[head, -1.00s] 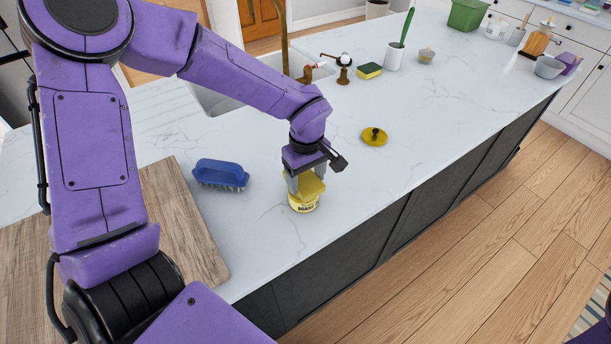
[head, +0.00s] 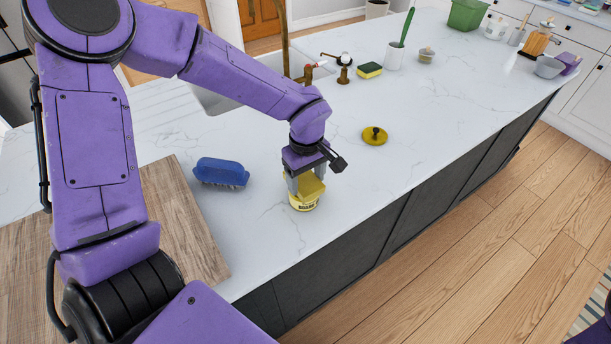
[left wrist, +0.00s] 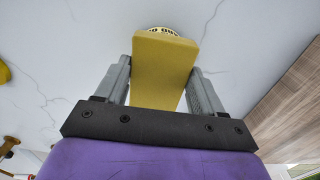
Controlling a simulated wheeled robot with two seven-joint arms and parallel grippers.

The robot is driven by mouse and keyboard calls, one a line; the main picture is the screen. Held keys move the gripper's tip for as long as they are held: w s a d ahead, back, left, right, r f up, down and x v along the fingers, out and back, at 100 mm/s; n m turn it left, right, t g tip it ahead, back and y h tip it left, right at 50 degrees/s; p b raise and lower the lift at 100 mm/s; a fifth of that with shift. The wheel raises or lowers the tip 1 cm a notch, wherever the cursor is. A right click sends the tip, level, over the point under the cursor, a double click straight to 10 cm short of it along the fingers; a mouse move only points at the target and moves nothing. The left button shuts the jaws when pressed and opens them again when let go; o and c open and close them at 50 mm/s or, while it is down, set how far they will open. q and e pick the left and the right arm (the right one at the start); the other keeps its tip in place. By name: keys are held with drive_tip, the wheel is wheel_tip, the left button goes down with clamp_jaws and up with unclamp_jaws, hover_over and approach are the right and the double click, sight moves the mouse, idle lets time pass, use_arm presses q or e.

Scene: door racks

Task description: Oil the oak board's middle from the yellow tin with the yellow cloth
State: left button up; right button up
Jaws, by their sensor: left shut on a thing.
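The oak board (head: 185,225) lies on the counter at left, partly hidden by my arm. My right gripper is not in view.
A blue brush (head: 221,172) lies between the board and the tin. The counter right of the lid is clear.

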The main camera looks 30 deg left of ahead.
sight(306, 181)
use_arm(q)
drive_tip(key=shift+s, duration=0.1)
idle(1.1)
drive_tip(key=shift+p, duration=0.3)
wheel_tip(306, 181, up, 3)
drive_tip(key=p, duration=0.3)
wheel_tip(306, 181, up, 2)
drive_tip(key=p, duration=0.2)
drive_tip(key=shift+r+p, duration=0.15)
drive_tip(key=shift+p, duration=0.2)
drive_tip(key=shift+r+b, duration=0.2)
drive_tip(key=shift+b, duration=0.15)
drive_tip(key=shift+r, duration=0.65)
drive_tip(key=shift+a, duration=0.1)
